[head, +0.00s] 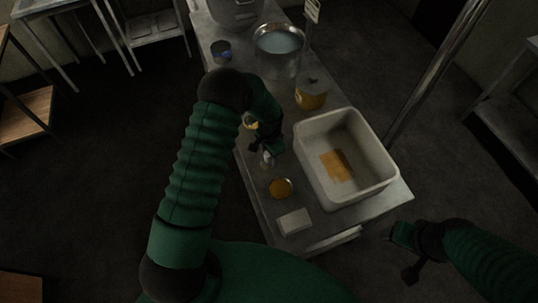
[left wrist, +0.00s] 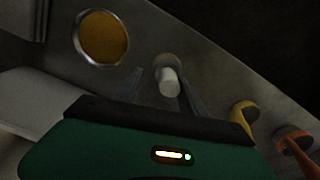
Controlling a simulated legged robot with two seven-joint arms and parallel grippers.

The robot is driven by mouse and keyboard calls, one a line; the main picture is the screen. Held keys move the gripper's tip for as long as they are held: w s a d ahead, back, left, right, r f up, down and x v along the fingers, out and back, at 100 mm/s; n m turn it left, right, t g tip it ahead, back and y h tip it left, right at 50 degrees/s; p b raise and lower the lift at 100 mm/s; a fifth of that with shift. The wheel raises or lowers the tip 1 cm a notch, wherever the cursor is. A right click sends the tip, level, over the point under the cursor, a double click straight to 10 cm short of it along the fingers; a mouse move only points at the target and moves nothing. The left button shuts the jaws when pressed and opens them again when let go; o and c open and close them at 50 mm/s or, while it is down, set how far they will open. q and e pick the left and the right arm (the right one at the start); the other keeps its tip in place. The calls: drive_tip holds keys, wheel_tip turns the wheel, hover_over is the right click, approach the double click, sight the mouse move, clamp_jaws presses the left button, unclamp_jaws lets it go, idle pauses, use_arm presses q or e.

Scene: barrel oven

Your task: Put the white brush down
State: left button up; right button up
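The white brush (left wrist: 168,82) stands on the metal table in the left wrist view, its pale handle toward the camera and its round base on the tabletop. My left gripper (left wrist: 160,82) is around it, one finger on each side, with a visible gap at both fingers. In the head view my left gripper (head: 267,150) points down at the table's left side, and the white brush (head: 267,158) shows just below it, partly hidden. My right gripper (head: 402,256) is off the table's near right corner, dark and apart from everything; its fingers are unclear.
A round dish with amber contents (head: 281,188) and a white block (head: 294,221) lie nearby. A large white tub (head: 377,177) stands to the right. A yellow tool (left wrist: 243,114) and an orange tool (left wrist: 294,140) stand beside the brush. A yellow pot (head: 311,97) and metal pot (head: 279,60) are farther back.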

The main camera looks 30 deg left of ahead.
use_arm(q)
drive_tip(key=shift+d, duration=0.35)
drive_tip(key=shift+a+r, duration=0.35)
drive_tip(key=r, duration=0.2)
drive_tip(key=a+r+b, duration=0.1)
drive_tip(key=r, duration=0.2)
drive_tip(key=shift+w+a+r, duration=0.1)
drive_tip(key=shift+r, duration=0.15)
wheel_tip(320, 180, up, 6)
drive_tip(key=b, duration=0.1)
hover_over(270, 162)
drive_tip(key=s+d+r+n+t, duration=0.1)
drive_tip(key=s+d+r+n, duration=0.1)
drive_tip(key=s, duration=0.6)
drive_tip(key=s+d+r+n+t, duration=0.1)
drive_tip(key=s+d+r+n, duration=0.2)
drive_tip(key=s, duration=0.6)
drive_tip(key=shift+r+t+b, duration=0.15)
drive_tip(key=shift+t+b, duration=0.15)
drive_tip(key=shift+b, duration=0.05)
use_arm(e)
wheel_tip(270, 162, down, 2)
drive_tip(key=shift+s+f, duration=0.15)
drive_tip(key=shift+f, duration=0.1)
use_arm(q)
drive_tip(key=shift+w, duration=0.2)
